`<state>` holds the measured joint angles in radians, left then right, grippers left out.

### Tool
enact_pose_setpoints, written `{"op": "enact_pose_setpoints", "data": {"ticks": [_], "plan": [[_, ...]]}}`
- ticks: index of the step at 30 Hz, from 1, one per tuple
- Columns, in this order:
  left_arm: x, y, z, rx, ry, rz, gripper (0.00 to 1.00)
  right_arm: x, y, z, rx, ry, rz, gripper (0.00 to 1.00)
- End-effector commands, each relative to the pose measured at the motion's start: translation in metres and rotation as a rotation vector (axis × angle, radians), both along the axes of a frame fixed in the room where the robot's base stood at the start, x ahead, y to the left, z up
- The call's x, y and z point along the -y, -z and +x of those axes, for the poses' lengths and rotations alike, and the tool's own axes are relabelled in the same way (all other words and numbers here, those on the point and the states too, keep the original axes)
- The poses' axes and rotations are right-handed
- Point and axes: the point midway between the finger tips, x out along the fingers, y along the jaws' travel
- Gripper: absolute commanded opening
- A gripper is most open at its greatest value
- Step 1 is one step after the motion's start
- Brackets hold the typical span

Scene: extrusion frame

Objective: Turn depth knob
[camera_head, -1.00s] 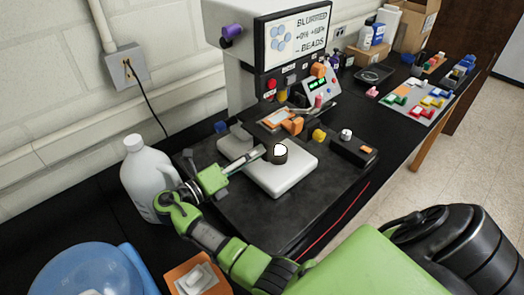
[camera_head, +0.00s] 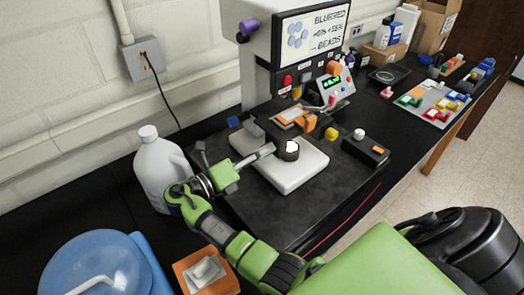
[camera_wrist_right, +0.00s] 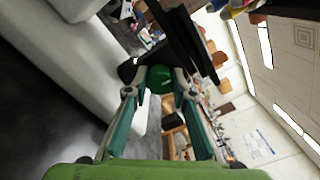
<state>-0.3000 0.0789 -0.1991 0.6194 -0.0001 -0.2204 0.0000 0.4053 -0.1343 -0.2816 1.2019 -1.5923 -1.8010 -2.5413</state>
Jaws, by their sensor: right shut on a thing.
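The machine stands on the dark bench with a lit screen (camera_head: 312,32). A short dark knob with a white top (camera_head: 290,151) stands at the pale block (camera_head: 293,178) in front of it. My right gripper (camera_head: 268,151) reaches this knob from the left, its fingers level with it and touching it. In the right wrist view the two fingers are closed on a round green part (camera_wrist_right: 160,78) with black parts behind it. I cannot tell exactly how the fingers sit around the knob. My left gripper is not in view.
A white jug (camera_head: 160,168) stands close to my right forearm. A purple knob (camera_head: 249,27), a yellow knob (camera_head: 331,134) and a black box with a white knob (camera_head: 365,147) are nearby. A red cable (camera_head: 340,217) runs along the front of the bench. A blue lidded container (camera_head: 90,265) is at lower left.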

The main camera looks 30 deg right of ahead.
Motion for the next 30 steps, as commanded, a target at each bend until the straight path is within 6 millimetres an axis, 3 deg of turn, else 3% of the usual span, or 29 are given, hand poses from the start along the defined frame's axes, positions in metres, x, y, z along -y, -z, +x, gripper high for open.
{"op": "enact_pose_setpoints", "data": {"ticks": [13,30], "plan": [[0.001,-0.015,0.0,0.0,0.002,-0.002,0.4,0.002,-0.001,0.0,0.359,0.004,0.028,0.02],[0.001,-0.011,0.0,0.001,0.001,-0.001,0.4,0.002,0.001,0.0,0.893,0.003,0.069,0.02]]}}
